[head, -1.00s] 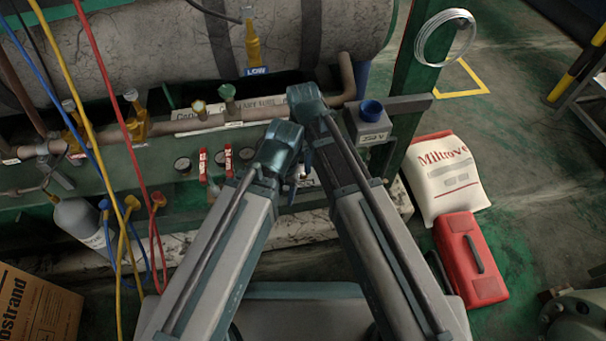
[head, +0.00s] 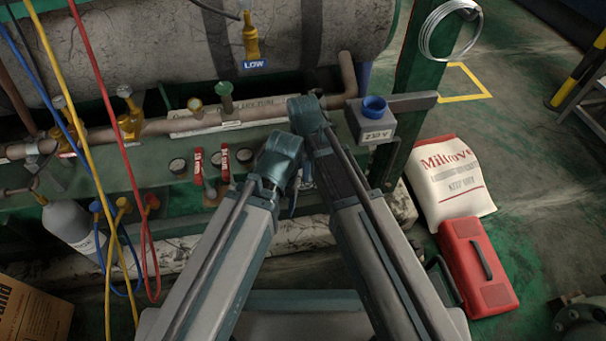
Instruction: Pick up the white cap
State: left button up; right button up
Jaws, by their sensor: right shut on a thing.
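My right gripper (head: 306,172) points down beneath its wrist, in front of the green rack. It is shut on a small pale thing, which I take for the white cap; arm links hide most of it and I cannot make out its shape. My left gripper (head: 291,206) is close beside it, lower left, under its own wrist; its fingertips are largely hidden, so I cannot tell whether it is open. No other white cap shows clearly.
A grey box with a blue cup-like top (head: 374,107) stands right of my wrists. A pipe with valves and gauges runs behind. Coloured hoses (head: 91,150) hang at left. A white sack (head: 452,180) and red case (head: 478,268) lie on the floor at right.

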grip_shut()
pick_arm(q)
jog(key=shift+r, duration=0.1)
pick_arm(e)
jog(key=shift+r, duration=0.15)
pick_arm(q)
notch_tip(320, 180, up, 10)
jog(key=p, duration=1)
pick_arm(e)
notch_tip(320, 180, up, 10)
pick_arm(q)
jog(key=shift+c, duration=1)
jog(key=shift+a, duration=0.15)
pick_arm(e)
jog(key=shift+a, duration=0.15)
